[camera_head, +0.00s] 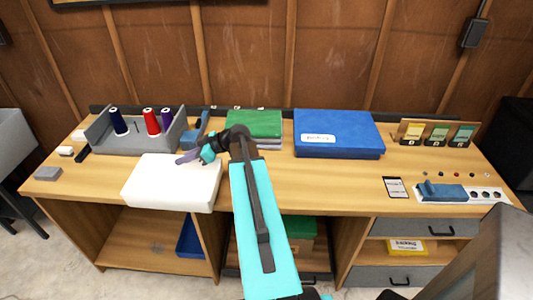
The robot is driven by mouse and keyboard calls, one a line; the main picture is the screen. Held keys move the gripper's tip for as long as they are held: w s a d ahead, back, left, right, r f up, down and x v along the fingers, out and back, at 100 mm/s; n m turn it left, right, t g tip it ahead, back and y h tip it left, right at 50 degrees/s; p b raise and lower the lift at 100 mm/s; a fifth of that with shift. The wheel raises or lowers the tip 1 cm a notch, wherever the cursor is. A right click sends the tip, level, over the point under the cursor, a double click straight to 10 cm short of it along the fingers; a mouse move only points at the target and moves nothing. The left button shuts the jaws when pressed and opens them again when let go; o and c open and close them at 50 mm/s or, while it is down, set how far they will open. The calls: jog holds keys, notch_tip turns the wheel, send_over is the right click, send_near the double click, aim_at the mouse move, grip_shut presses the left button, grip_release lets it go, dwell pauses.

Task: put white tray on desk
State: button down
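A white tray (170,184) shows at the front left of the wooden desk (300,190). It looks like a thick, plain white slab, and its near side reaches the desk's front edge in the picture. I cannot tell whether it rests on the desk or is just above it.
A grey holder (150,141) with thread spools stands behind the tray. A green box (254,124) and a blue box (338,139) stand at the back. A blue tool (442,190) and cards (438,134) are at right. The desk's front middle is mostly clear.

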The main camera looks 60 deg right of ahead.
jog(key=shift+s+d+r, duration=0.15)
jog(key=shift+s+d, duration=0.45)
jog(key=shift+d, duration=0.1)
jog(key=shift+s+d+r, duration=0.15)
jog(key=shift+s+d, duration=0.4)
jog(key=shift+d, duration=0.15)
jog(key=s+d+p, duration=0.2)
jog(key=d, duration=0.2)
jog(key=s+d+f+p, duration=0.1)
jog(key=s+d+p, duration=0.1)
jog(key=d, duration=0.3)
jog(key=s+d+p, duration=0.1)
jog(key=s+d, duration=0.3)
jog(key=shift+d+f+p, duration=0.15)
jog(key=shift+d+p, duration=0.2)
jog(key=shift+p, duration=0.05)
jog(key=shift+s+d+f, duration=0.1)
jog(key=shift+f, duration=0.1)
jog(key=shift+f+p, duration=0.95)
jog(key=shift+f, duration=0.65)
jog(key=shift+f, duration=0.1)
